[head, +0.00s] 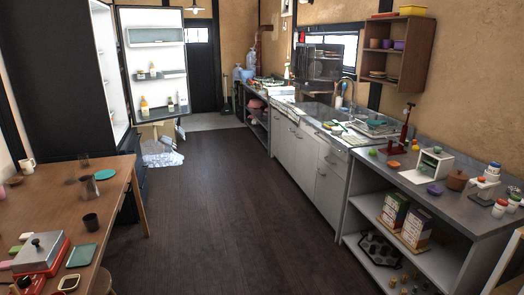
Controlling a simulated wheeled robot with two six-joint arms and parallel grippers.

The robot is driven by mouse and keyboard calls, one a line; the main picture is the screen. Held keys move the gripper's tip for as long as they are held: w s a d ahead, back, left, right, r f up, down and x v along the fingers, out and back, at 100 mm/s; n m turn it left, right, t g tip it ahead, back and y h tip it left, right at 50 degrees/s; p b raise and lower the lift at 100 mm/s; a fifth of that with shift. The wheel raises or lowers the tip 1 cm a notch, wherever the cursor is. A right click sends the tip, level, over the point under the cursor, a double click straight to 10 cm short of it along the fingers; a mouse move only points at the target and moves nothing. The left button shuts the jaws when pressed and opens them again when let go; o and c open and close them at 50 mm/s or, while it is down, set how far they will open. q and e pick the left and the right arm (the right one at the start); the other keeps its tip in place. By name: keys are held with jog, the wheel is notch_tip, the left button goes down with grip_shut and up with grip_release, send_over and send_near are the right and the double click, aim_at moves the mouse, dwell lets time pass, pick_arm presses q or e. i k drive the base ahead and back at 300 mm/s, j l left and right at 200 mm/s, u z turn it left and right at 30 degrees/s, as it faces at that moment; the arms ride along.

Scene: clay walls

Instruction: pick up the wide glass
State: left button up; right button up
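Several cups stand on the wooden table (118,172) at the left. A greyish see-through glass (87,189) stands near the table's middle, and it looks like the wide glass, though I cannot be sure at this size. A dark cup (91,222) stands nearer to me, by the table's right edge. A smaller dark glass or cup (84,160) stands toward the far edge. Neither of my grippers shows in the head view, and nothing visible is touching the glasses.
A teal plate (105,174), a green tray (81,255) and a red stove with a pan (42,254) share the table. The dark floor (205,200) is clear between table and counter (430,185). An open fridge (155,60) stands at the back left.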

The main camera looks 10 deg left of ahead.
aim_at(68, 176)
jog(key=i+u, duration=0.2)
jog(key=i, duration=0.3)
jog(key=i+u, duration=0.2)
jog(key=i, duration=0.35)
jog(key=i+u, duration=0.2)
jog(key=i, duration=0.35)
jog(key=i+l+u, duration=0.2)
jog(key=i, duration=0.3)
